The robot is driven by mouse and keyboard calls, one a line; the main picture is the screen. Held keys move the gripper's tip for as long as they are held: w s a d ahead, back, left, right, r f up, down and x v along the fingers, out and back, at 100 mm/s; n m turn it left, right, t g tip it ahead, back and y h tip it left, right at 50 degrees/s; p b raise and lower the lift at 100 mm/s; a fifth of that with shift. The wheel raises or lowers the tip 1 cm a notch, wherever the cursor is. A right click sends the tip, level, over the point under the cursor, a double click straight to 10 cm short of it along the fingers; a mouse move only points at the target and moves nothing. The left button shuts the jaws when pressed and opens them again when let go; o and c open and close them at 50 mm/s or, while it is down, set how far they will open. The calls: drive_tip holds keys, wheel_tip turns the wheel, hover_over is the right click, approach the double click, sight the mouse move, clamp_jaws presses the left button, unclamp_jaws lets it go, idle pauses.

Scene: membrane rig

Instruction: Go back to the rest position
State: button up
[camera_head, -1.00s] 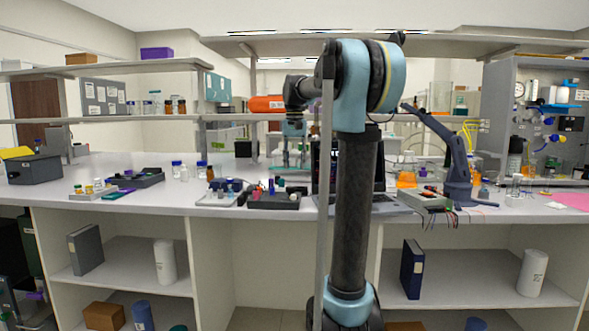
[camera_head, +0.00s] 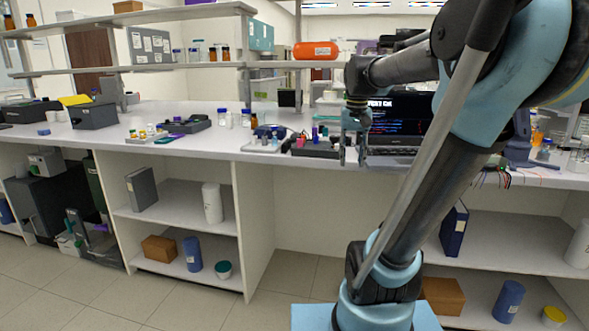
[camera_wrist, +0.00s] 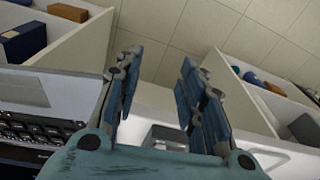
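My gripper (camera_head: 351,157) hangs fingers down in the head view, near the bench front, in front of the open laptop (camera_head: 400,125) and right of a dark rack (camera_head: 318,150). In the wrist view my gripper (camera_wrist: 157,85) shows two blue-grey fingers spread apart with a clear gap and nothing held between them. A small grey object (camera_wrist: 167,138) shows beyond the gap, near the bench edge. The laptop keyboard (camera_wrist: 40,128) is at the left of the wrist view.
The white bench (camera_head: 85,140) carries small vials, a dark box (camera_head: 94,116) and trays. Shelves stand above it and open cubbies below. A blue arm-like device (camera_head: 520,140) is at right. The floor (camera_head: 275,290) in front is clear.

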drive_tip(key=s+f+n+t, duration=0.1)
drive_tip(key=s+f, duration=1.5)
drive_tip(key=f, duration=0.4)
drive_tip(key=shift+s+d+f, duration=0.15)
drive_tip(key=shift+d+f, duration=0.15)
drive_tip(key=shift+d, duration=0.15)
